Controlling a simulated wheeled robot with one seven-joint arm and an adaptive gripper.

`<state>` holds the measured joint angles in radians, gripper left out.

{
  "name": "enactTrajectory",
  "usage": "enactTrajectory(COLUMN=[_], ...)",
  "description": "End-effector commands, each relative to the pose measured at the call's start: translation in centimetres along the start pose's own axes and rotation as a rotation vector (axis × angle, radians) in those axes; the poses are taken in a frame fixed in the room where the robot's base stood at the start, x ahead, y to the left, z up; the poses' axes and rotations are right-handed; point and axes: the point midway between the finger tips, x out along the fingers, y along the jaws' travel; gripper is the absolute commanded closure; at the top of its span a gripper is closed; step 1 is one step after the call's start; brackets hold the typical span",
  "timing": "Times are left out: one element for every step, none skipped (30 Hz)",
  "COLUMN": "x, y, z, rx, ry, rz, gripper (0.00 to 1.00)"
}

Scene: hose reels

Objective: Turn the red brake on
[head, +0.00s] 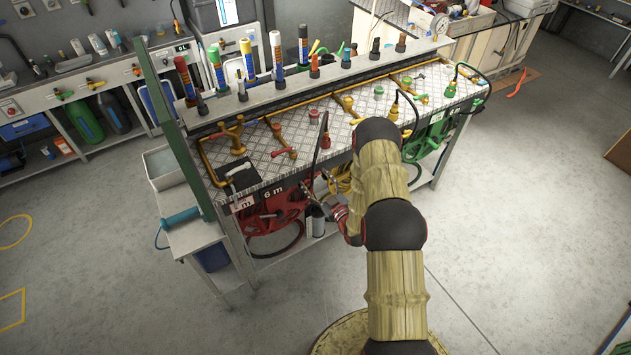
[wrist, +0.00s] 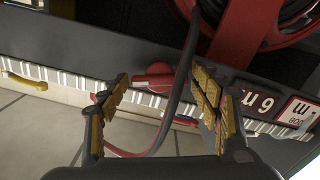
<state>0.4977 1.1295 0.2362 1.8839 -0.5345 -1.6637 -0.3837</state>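The red hose reel (head: 268,214) hangs under the left part of the bench, and part of its red frame (wrist: 238,35) shows at the top right of the wrist view. A red lever-like part (wrist: 155,76), which may be the red brake, lies against the grey bench edge in the wrist view. My gripper (wrist: 162,95) is open, its yellow-padded fingers apart on either side of this part in the picture. I see no contact. In the head view my gripper (head: 326,191) is beside the red reel, and the red lever-like part cannot be made out.
A dark hose (wrist: 183,70) runs between my fingers in the wrist view. A yellow reel (head: 340,180) and a green reel (head: 428,138) hang farther right. The patterned bench top (head: 318,132) carries valves and hoses. The floor in front is clear.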

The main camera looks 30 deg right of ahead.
Motion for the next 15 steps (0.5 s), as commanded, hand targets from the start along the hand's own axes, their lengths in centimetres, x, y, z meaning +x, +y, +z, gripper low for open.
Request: enactTrajectory(x=[-0.01,-0.01,-0.01,-0.01,-0.01,-0.01,-0.01,-0.01,-0.01,-0.01,-0.01,-0.01,-0.01,-0.01,-0.01], y=[0.01,0.01,0.01,0.01,0.01,0.01,0.00,0.00,0.00,0.00,-0.01,-0.01,-0.01,-0.01,-0.02], z=[0.00,0.00,0.00,0.00,-0.01,0.00,0.00,-0.01,-0.01,0.00,0.00,0.00,0.00,0.00,0.00], rx=[0.000,0.000,0.000,0.000,0.000,0.000,0.000,0.000,0.000,0.000,0.000,0.000,0.000,0.000,0.000], ry=[0.000,0.000,0.000,0.000,0.000,0.000,0.000,0.000,0.000,0.000,0.000,0.000,0.000,0.000,0.000], rz=[0.000,0.000,0.000,0.000,0.000,0.000,0.000,0.000,0.000,0.000,0.000,0.000,0.000,0.000,0.000], gripper=[0.41,0.43,0.45,0.47,0.48,0.51,0.52,0.54,0.56,0.58,0.60,0.62,0.64,0.66,0.68])
